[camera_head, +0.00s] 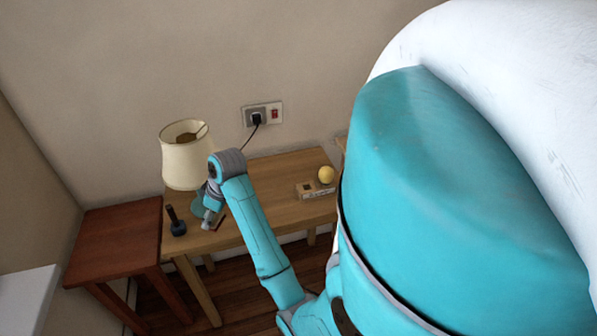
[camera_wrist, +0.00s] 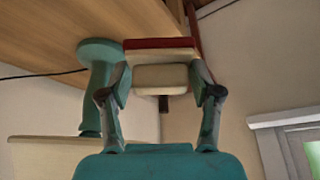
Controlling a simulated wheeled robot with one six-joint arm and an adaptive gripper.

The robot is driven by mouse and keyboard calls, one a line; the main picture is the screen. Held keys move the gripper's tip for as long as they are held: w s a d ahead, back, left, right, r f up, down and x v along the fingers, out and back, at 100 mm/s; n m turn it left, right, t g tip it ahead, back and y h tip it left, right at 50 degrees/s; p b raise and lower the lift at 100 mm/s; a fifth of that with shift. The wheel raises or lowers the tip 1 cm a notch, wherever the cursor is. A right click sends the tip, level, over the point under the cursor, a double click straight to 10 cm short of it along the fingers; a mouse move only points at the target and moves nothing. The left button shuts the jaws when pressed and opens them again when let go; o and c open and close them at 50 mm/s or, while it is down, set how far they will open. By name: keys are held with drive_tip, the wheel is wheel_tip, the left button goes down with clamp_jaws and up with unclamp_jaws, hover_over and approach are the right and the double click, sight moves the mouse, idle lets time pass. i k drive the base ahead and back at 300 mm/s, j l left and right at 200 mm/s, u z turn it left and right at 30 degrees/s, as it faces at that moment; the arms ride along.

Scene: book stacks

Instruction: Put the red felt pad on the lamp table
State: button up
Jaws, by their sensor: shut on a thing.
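The red felt pad (camera_wrist: 160,43) shows in the wrist view as a red strip with a pale layer, between the tips of my gripper (camera_wrist: 161,72). My gripper is shut on it. In the head view my gripper (camera_head: 213,222) is at the front left part of the oak lamp table (camera_head: 262,172), beside the lamp. Only a small dark red sliver shows there. I cannot tell whether the pad touches the tabletop. The lamp (camera_head: 185,160) has a cream shade and a teal base, which also shows in the wrist view (camera_wrist: 97,80).
A yellow ball (camera_head: 326,174) and a small wooden box (camera_head: 315,190) are at the table's right. A red-brown side table (camera_head: 115,238) adjoins on the left. The lamp table's middle is clear.

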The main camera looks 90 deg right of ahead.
sight(312, 162)
drive_tip(key=i+z, duration=0.3)
drive_tip(key=z, duration=0.15)
drive_tip(key=i+z, duration=0.3)
drive_tip(key=z, duration=0.2)
drive_tip(key=i+j+z, duration=0.15)
drive_tip(key=z, duration=0.3)
drive_tip(key=i+j+z, duration=0.3)
drive_tip(key=z, duration=0.2)
